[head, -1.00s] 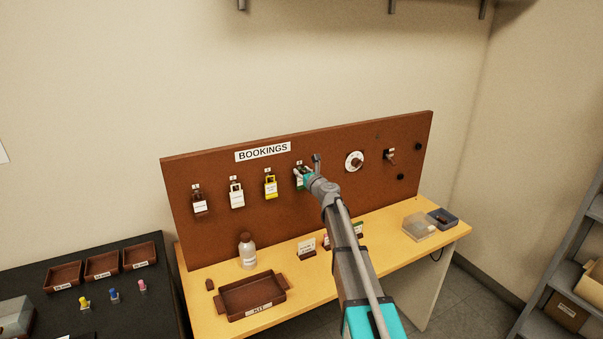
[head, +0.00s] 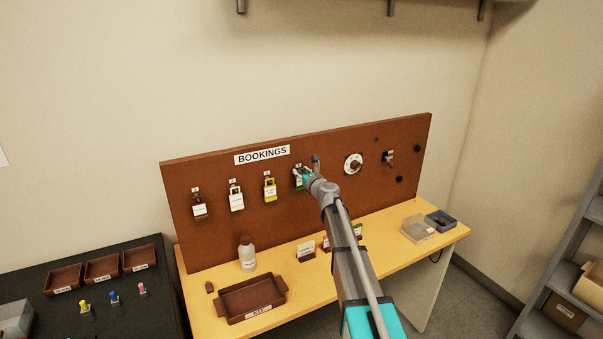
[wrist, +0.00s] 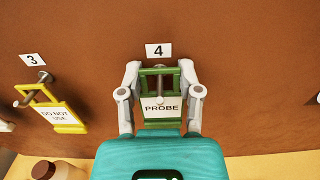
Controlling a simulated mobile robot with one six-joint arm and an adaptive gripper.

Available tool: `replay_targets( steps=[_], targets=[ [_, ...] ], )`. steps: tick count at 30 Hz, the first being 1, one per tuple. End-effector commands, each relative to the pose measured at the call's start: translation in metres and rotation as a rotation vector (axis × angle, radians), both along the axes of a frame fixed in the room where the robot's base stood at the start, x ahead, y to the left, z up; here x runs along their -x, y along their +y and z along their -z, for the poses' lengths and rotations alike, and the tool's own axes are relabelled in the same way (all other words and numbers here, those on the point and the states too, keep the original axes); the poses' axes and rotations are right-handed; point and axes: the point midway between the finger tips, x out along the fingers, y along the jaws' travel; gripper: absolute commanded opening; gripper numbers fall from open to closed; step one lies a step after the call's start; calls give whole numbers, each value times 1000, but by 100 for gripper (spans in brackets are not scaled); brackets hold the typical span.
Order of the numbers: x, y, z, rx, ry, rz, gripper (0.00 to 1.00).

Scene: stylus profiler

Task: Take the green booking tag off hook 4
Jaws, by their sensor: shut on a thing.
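The green booking tag (wrist: 160,118), with a white label reading PROBE, hangs on hook 4 (wrist: 158,72) below the number 4 card. In the wrist view its green frame is around the peg. My gripper (wrist: 160,90) is shut on the tag, with one finger on each side of its frame. In the head view my gripper (head: 304,177) is at the board and hides most of the tag.
More tags hang further left on the brown board (head: 225,221). A dial (head: 353,164) is to the right. A bottle (head: 247,254) and a KIT tray (head: 279,298) stand on the table below.

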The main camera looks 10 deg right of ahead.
Motion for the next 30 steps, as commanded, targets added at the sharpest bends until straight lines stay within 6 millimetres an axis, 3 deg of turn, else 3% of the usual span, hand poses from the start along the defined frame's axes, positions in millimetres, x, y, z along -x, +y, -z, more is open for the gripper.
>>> replay_targets(
  steps=[30],
  targets=[
    [32, -10, 0, 0, 0, 0, 0]
  ],
)
